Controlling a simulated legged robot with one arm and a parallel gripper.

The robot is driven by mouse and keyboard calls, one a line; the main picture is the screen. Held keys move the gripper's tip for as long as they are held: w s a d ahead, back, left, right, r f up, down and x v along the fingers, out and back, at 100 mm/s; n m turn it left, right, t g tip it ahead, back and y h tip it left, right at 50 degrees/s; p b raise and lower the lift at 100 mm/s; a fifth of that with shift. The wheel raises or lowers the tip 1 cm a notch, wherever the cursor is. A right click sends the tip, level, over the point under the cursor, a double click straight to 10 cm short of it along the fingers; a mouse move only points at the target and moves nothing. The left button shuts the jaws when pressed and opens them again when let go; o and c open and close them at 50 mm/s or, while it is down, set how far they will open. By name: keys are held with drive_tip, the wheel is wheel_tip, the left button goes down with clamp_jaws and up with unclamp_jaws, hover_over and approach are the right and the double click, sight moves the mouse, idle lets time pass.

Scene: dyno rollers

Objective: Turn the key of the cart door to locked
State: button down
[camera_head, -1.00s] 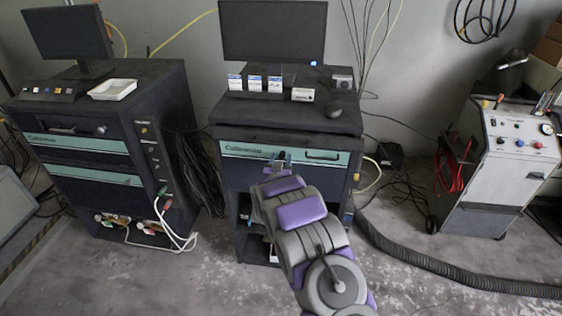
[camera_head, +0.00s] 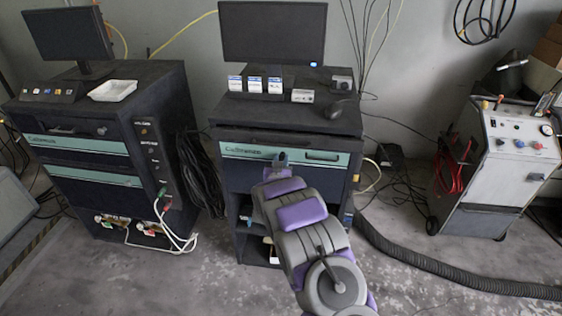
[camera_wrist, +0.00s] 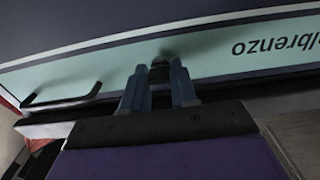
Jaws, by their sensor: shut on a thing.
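The cart (camera_head: 288,128) with the teal-striped front stands in the middle of the head view. My gripper (camera_head: 281,157) is at its teal drawer band, near the middle. In the wrist view, my gripper (camera_wrist: 160,82) has its two blue-grey fingers against the teal panel (camera_wrist: 222,62), shut on a small dark key (camera_wrist: 159,66) between the fingertips. Only the end of the key shows, so its turn angle is hard to tell. A dark bar handle (camera_wrist: 62,98) is to the left of the fingers in the wrist view.
A similar cart (camera_head: 85,150) stands at left with cables and hoses. A white machine (camera_head: 500,165) stands at right. A ribbed hose (camera_head: 440,272) lies on the floor. A monitor (camera_head: 273,33) stands on the middle cart.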

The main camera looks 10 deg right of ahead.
drive_tip(key=shift+r+n+p, duration=0.1)
drive_tip(key=shift+n+p, duration=0.3)
drive_tip(key=shift+p, duration=0.15)
drive_tip(key=n+p, duration=0.3)
drive_tip(key=p, duration=0.1)
drive_tip(key=shift+r+n, duration=0.1)
drive_tip(key=shift+n, duration=0.2)
drive_tip(key=n+p, duration=0.3)
drive_tip(key=n, duration=0.1)
drive_tip(key=shift+n, duration=0.3)
drive_tip(key=n+p, duration=0.2)
drive_tip(key=n, duration=0.1)
drive_tip(key=shift+a+n, duration=0.1)
drive_tip(key=shift+n, duration=0.2)
drive_tip(key=n+p, duration=0.1)
drive_tip(key=n, duration=0.2)
drive_tip(key=shift+p, duration=0.35)
drive_tip(key=shift+n+p, duration=0.45)
drive_tip(key=shift+n, duration=0.75)
drive_tip(key=shift+f, duration=0.25)
